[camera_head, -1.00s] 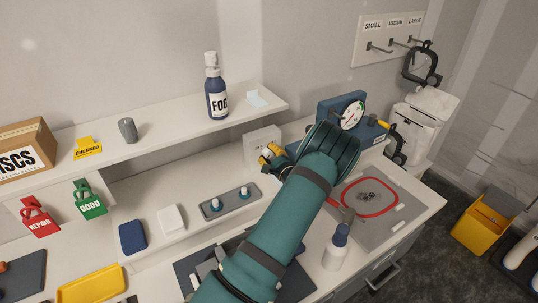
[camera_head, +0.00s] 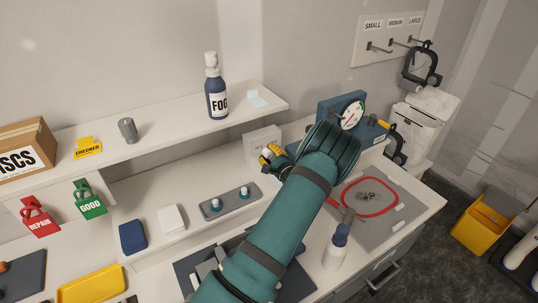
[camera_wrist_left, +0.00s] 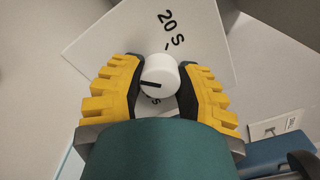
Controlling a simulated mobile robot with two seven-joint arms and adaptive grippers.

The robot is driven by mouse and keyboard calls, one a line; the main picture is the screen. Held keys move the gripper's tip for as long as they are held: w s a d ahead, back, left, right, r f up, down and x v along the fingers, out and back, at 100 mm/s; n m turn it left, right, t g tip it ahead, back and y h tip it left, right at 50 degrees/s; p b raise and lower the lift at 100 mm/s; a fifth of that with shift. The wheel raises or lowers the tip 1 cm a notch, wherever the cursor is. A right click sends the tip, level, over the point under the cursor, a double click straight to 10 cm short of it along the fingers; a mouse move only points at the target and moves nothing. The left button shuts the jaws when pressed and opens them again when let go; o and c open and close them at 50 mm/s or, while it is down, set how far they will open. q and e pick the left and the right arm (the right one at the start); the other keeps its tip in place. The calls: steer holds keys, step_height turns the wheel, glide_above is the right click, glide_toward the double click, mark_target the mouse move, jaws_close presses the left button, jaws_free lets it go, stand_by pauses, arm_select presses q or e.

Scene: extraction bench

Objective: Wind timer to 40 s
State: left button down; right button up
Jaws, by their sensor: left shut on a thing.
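The timer (camera_head: 262,141) is a white box on the bench under the shelf, partly hidden by my left gripper in the head view. In the left wrist view its white face (camera_wrist_left: 115,45) shows the mark "20 S" and part of another mark below the knob, mostly hidden. Its round white knob (camera_wrist_left: 160,72) has a black pointer line that points left in that view. My left gripper (camera_head: 267,155) is shut on the knob, with one yellow-and-black finger on each side, as the left wrist view (camera_wrist_left: 159,80) shows. My right gripper is not in view.
A shelf (camera_head: 160,133) with a FOG bottle (camera_head: 217,95) runs behind and above. A blue device with a gauge (camera_head: 352,115) stands right of the timer. A grey tray with two knobs (camera_head: 231,202) and a white bottle (camera_head: 335,250) stand near my left arm.

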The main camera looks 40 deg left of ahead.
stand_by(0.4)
arm_select(q)
steer(key=c, duration=0.6)
jaws_free()
steer(key=shift+o, duration=0.2)
steer(key=shift+v, duration=3.75)
steer(key=shift+r, duration=0.1)
